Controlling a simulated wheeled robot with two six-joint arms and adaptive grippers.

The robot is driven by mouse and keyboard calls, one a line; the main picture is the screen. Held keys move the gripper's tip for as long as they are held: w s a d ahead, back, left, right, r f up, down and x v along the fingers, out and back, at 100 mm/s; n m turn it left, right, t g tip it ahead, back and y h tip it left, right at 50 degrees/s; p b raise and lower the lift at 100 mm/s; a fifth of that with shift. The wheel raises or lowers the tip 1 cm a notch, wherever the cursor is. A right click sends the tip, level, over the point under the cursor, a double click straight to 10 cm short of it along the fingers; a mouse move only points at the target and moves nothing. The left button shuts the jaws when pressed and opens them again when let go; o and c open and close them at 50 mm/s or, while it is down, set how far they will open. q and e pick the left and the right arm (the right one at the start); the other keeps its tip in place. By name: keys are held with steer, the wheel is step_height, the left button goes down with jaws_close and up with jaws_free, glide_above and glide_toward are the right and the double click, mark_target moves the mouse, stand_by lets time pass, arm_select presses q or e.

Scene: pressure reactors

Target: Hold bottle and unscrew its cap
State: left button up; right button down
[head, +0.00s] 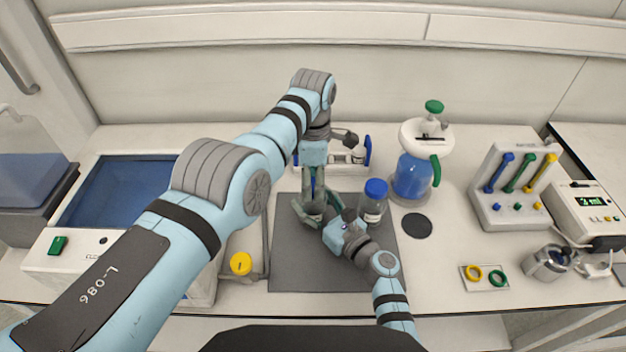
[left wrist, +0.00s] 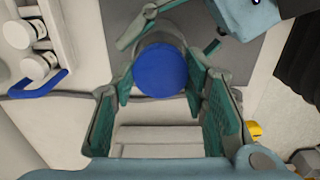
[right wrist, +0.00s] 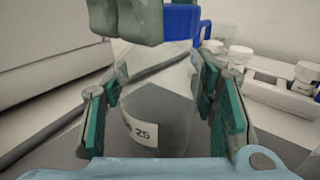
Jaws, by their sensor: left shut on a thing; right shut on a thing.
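A clear bottle with a "25" label (right wrist: 150,115) stands upright between the fingers of my right gripper (right wrist: 157,95), which is shut on its body. Its blue cap (left wrist: 161,69) sits on the bottle top. My left gripper (left wrist: 158,80) comes from above and is shut on the cap, one finger on each side. In the right wrist view, the left fingers hide part of the cap (right wrist: 180,22). In the head view, the left gripper (head: 314,190) and right gripper (head: 325,222) meet at the bottle (head: 314,208), mostly hidden by them.
A second blue-capped bottle (head: 373,203) stands close on the right of the dark mat (head: 300,270). A flask with blue liquid (head: 411,178) is behind it. A yellow knob (head: 241,263) is at left. A rack with white-capped vials (head: 345,156) is behind the grippers.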

mark_target(313, 185)
arm_select(q)
steer(key=shift+r, duration=0.1)
steer(key=shift+r, duration=0.95)
steer(key=shift+r, duration=0.1)
steer(key=shift+r, duration=1.95)
arm_select(e)
steer(key=c, duration=0.6)
jaws_free()
